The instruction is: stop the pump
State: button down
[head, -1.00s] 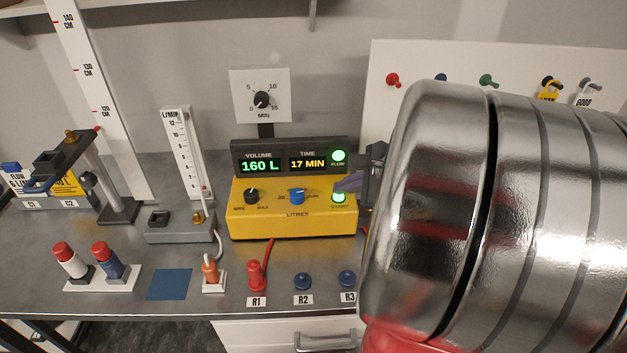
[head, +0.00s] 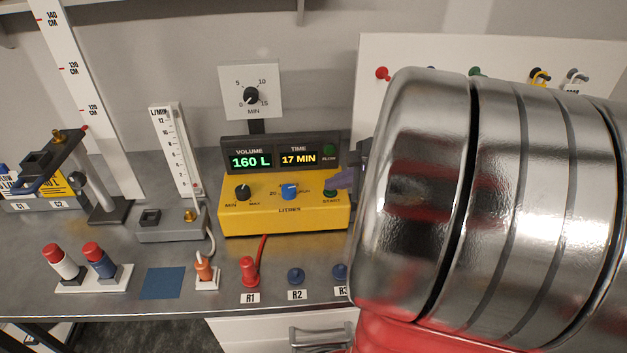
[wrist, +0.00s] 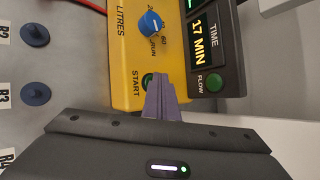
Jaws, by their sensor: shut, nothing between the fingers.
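The yellow pump (head: 262,219) stands on the bench below a dark display panel that reads 160 L and 17 MIN. Its START button (head: 330,191) looks dark green and unlit, and the FLOW lamp (head: 329,151) is dark too. In the wrist view the START button (wrist: 148,81) is partly covered by my fingertips. My gripper (wrist: 162,88) is shut and empty, its tips at the START button; I cannot tell whether they touch it. It also shows in the head view (head: 346,178), mostly hidden behind my arm. A blue selector knob (head: 288,191) and a black MIN-MAX knob (head: 243,192) are on the pump's front.
A red plug (head: 249,271) with a red tube sits at R1; blue caps (head: 296,276) sit at R2 and R3. A flow meter (head: 176,150) and a stand with two red-topped tubes (head: 94,283) are at left. A timer dial (head: 251,96) stands behind.

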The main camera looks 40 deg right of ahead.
aim_at(334, 194)
jog(key=shift+r, duration=0.8)
jog(key=shift+r, duration=2.5)
jog(key=w+a+r+n+g, duration=0.1)
jog(key=w+a+n+g, duration=0.1)
jog(key=a+n, duration=1.05)
jog(key=s+a+f+n+g+h, duration=0.1)
jog(key=s+a+f+n, duration=0.1)
jog(key=s+a+n, duration=0.9)
jog(key=a+n, duration=0.2)
jog(key=a, duration=0.2)
jog(key=shift+a+f+g, duration=0.15)
jog(key=shift+g, duration=0.15)
